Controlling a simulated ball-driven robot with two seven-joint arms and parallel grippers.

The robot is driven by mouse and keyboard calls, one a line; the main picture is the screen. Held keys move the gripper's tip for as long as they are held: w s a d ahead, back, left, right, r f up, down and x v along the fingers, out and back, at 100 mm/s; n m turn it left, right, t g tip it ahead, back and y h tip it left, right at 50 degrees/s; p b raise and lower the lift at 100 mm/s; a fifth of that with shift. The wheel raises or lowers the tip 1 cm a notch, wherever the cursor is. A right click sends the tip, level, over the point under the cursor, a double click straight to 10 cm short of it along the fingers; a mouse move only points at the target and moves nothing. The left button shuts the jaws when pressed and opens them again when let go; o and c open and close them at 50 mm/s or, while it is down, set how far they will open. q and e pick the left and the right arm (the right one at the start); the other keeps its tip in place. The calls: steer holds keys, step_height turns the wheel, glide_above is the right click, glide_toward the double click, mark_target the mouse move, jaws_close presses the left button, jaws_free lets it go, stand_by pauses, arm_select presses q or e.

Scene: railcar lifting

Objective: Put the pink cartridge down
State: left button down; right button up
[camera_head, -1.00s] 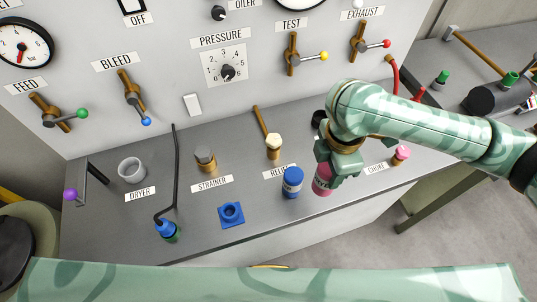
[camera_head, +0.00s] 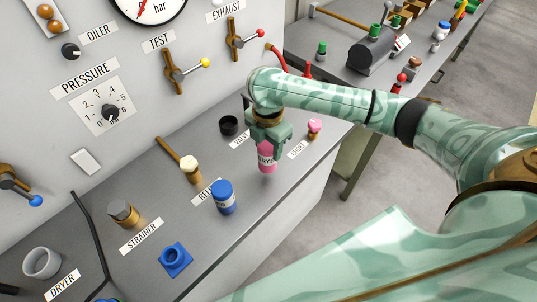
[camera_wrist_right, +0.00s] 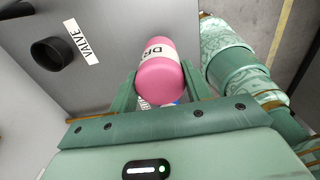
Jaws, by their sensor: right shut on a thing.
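The pink cartridge (camera_head: 266,157) with a white label is held in my right gripper (camera_head: 268,142), upright near the front edge of the grey bench (camera_head: 225,258). Whether its base touches the bench cannot be told. In the right wrist view the pink cartridge (camera_wrist_right: 160,80) sits between the two green fingers of the right gripper (camera_wrist_right: 160,88), which are shut on it. A blue cartridge (camera_head: 223,197) stands on the bench to its left. My left gripper is not in view.
A black cup (camera_head: 228,125) by the VALVE label and a pink-topped fitting (camera_head: 314,128) by the CHOKE label flank the gripper. A blue square socket (camera_head: 175,260) sits at the front. The panel (camera_head: 130,50) with levers rises behind. Bare bench lies between the black cup and blue cartridge.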

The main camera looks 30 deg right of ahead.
steer(key=shift+w+d+f, duration=0.15)
steer(key=shift+f, duration=0.1)
steer(key=f+b, duration=0.1)
steer(key=f, duration=0.1)
steer(key=f+b, duration=0.1)
steer(key=shift+w+d+f, duration=0.15)
steer(key=shift+d+f, duration=0.05)
steer(key=shift+f, duration=0.15)
steer(key=shift+w+r, duration=0.1)
steer(key=o, duration=1.2)
step_height(320, 180, up, 12)
steer(key=p, duration=0.4)
steer(key=shift+p, duration=0.35)
